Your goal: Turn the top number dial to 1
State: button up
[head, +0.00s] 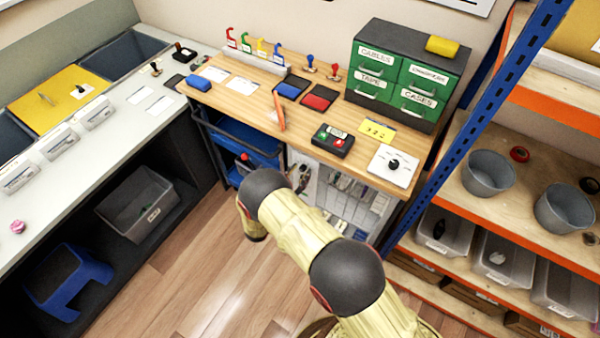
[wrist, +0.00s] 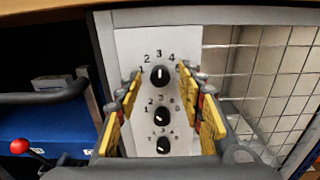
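In the wrist view a white panel (wrist: 126,50) carries three black dials in a column. The top dial (wrist: 160,76) has numbers around it; 1, 2, 3 and 4 can be read. Its white mark points straight up, at 3. The middle dial (wrist: 162,116) and bottom dial (wrist: 163,145) sit below it, with numbers of their own. My gripper (wrist: 160,73) is open, its yellow-padded fingers on the left and right of the top dial with gaps on both sides. In the head view my arm hides the gripper and dials.
A wire grid (wrist: 265,80) is right of the panel. On the left are a blue unit (wrist: 45,120), a dark bar handle (wrist: 45,97) and a red-knobbed lever (wrist: 19,146). The wooden bench top (head: 235,118) is above; open floor (head: 200,270) lies in front.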

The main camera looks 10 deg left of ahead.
jog(key=shift+w+d, duration=0.15)
jog(key=shift+w, duration=0.2)
jog(key=shift+c, duration=0.2)
grip_shut()
